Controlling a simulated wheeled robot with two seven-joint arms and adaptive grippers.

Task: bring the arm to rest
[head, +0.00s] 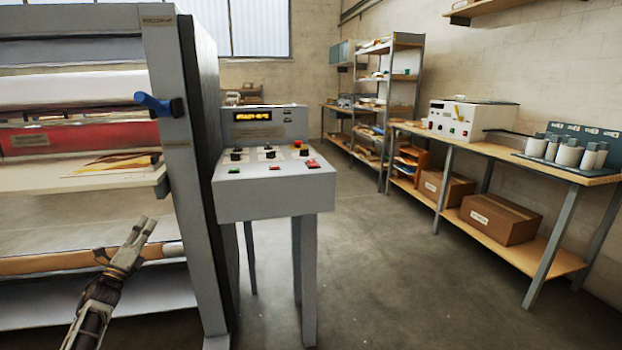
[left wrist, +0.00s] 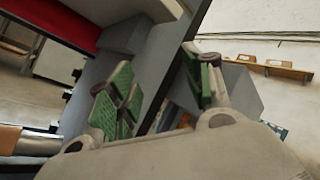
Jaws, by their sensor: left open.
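My left gripper (head: 138,236) is in the lower left of the head view, in front of the laminator's lower part and below its feed table. It is raised, with its fingers pointing up and to the right. In the left wrist view its two green-padded fingers (left wrist: 160,88) stand apart with nothing between them. The gripper is open and empty. I cannot tell from the head view how close it is to the laminator frame. My right gripper is not in view.
The roll laminator (head: 178,150) fills the left, with a blue lever (head: 158,104) sticking out from its upright. A control console (head: 272,190) stands beside it. A workbench (head: 520,165) with boxes below lines the right wall. The floor (head: 400,280) between is clear.

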